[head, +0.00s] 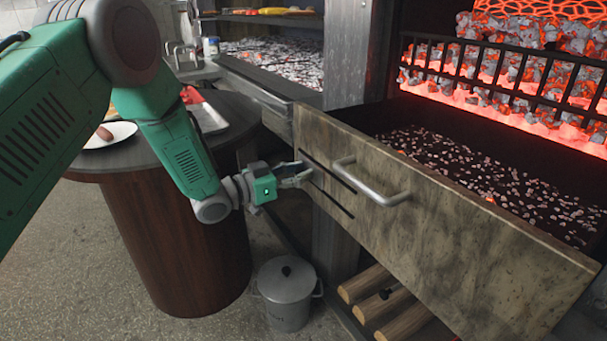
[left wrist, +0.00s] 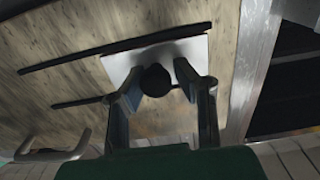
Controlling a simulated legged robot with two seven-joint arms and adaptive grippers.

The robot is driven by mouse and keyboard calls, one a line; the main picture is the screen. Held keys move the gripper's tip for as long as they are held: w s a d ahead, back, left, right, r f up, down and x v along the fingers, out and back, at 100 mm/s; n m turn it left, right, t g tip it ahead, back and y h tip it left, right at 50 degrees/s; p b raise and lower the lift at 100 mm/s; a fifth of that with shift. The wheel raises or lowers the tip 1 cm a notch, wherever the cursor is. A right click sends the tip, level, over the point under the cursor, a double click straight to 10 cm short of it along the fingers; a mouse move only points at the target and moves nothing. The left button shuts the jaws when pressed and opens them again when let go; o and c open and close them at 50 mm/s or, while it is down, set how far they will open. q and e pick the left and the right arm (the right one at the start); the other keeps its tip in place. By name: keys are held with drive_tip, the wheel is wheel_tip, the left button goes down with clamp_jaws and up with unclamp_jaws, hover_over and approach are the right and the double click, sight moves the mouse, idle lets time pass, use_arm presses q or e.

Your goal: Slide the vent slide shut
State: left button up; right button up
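The vent slide is a pale metal plate (left wrist: 194,48) with a round black knob (left wrist: 155,80), on the mottled face of the pulled-out drawer (head: 460,225). In the left wrist view it lies across two long dark slots (left wrist: 110,50), near the panel's metal-edged end. My left gripper (head: 300,175) is at the left end of the drawer face. Its fingers stand on either side of the knob, with a small gap showing on the right side; firm contact cannot be made out. In the head view the gripper hides most of the plate and knob. My right gripper is not in view.
A metal bar handle (head: 370,184) sticks out right of the slots. Glowing coals burn behind a black grate (head: 510,80). A lidded grey bin (head: 287,292) and logs (head: 385,300) are below. A round wooden table (head: 175,235) stands left, under my left arm.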

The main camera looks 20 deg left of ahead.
use_arm(q)
drive_tip(key=shift+o, duration=0.9)
drive_tip(key=shift+w+a, duration=0.1)
drive_tip(key=shift+a, duration=0.15)
drive_tip(key=v, duration=1.2)
drive_tip(key=shift+f, duration=0.15)
drive_tip(key=shift+a, duration=0.15)
